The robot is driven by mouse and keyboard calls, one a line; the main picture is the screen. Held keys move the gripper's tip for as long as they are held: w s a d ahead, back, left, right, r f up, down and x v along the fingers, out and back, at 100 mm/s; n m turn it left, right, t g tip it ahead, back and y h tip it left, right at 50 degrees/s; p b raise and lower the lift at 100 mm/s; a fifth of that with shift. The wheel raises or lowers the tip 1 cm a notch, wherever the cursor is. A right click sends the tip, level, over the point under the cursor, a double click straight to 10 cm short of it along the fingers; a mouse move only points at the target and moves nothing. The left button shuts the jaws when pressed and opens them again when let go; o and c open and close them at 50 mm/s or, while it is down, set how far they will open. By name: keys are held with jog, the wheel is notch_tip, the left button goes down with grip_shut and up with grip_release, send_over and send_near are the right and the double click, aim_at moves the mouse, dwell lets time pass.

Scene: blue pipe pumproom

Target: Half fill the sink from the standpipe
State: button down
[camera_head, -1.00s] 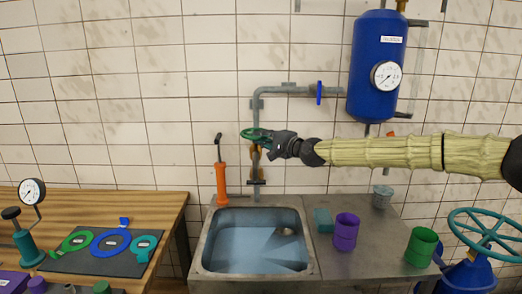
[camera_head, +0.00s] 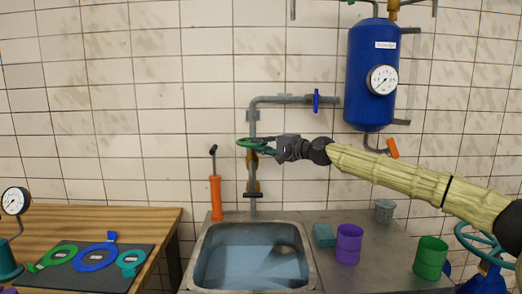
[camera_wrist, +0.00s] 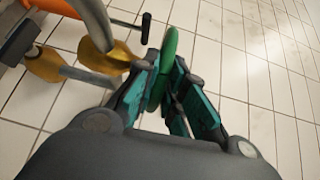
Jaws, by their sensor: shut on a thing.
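The steel sink (camera_head: 196,274) stands below the standpipe and has bluish water in it; its exact level is hard to judge. The grey standpipe (camera_head: 253,203) rises behind the sink, with brass fittings (camera_head: 253,186), and bends right at the top. A green handwheel (camera_head: 243,142) sits on the standpipe above the sink. My gripper (camera_head: 268,147) reaches in from the right and is shut on the wheel's rim. In the wrist view the green rim (camera_wrist: 168,60) lies between the teal fingers (camera_wrist: 165,88). The standpipe's outlet is hard to make out.
An orange hand pump (camera_head: 216,198) stands left of the standpipe. A blue valve handle (camera_head: 316,101) and blue tank (camera_head: 371,70) are upper right. A teal block (camera_head: 324,235), purple cup (camera_head: 348,244) and green cup (camera_head: 430,258) stand on the counter. A wooden bench (camera_head: 150,219) is left.

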jog(key=shift+f, duration=0.2)
jog(key=c, duration=1.5)
grip_release()
jog(key=shift+r, duration=0.1)
jog(key=shift+s, duration=0.1)
jog(key=v, duration=1.2)
